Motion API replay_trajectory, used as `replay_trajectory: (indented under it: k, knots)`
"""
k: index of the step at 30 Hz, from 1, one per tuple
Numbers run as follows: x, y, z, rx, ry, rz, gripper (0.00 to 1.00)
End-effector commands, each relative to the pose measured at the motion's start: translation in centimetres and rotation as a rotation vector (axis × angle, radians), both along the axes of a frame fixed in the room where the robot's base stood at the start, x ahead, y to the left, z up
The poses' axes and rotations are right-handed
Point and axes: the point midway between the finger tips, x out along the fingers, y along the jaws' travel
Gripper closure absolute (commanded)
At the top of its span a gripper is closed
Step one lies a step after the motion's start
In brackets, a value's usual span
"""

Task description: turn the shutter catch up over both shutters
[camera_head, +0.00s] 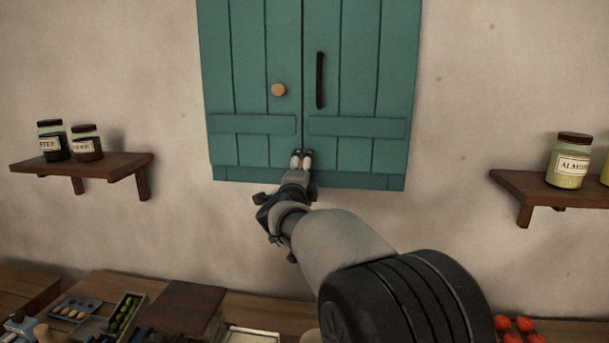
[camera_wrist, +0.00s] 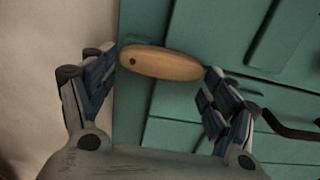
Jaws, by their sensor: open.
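Two teal shutters, the left shutter (camera_head: 250,60) and the right shutter (camera_head: 362,60), hang side by side with a narrow seam between them. The shutter catch (camera_wrist: 165,64) is an oblong light-wood piece with a dark pivot spot near its left end in the wrist view. It lies against teal boards there; in the head view I cannot make it out behind my gripper. My gripper (camera_head: 302,156) is at the seam's lower end. In the wrist view its open fingers (camera_wrist: 162,68) stand at the two ends of the catch. I cannot tell whether they touch it.
A round wooden knob (camera_head: 278,89) is on the left shutter and a black bar handle (camera_head: 320,80) on the right one. Wall shelves with jars stand left (camera_head: 85,163) and right (camera_head: 545,186). A cluttered counter (camera_head: 255,312) runs below. The wall beside the shutters is bare.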

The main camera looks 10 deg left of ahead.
Motion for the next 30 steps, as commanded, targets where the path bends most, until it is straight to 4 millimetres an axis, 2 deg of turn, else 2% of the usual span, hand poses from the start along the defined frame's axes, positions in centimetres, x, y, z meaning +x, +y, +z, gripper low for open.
replay_trajectory:
  k: [12,16,20,30]
  knots:
    - [0.0,0.0,0.0,-0.002,0.0,0.001,0.12]
    - [-0.7,0.1,0.1,-0.002,0.0,0.002,0.12]
    - [-2.6,0.2,0.1,-0.003,0.0,0.003,0.12]
    - [-9.5,0.4,0.1,-0.002,0.0,0.004,0.12]
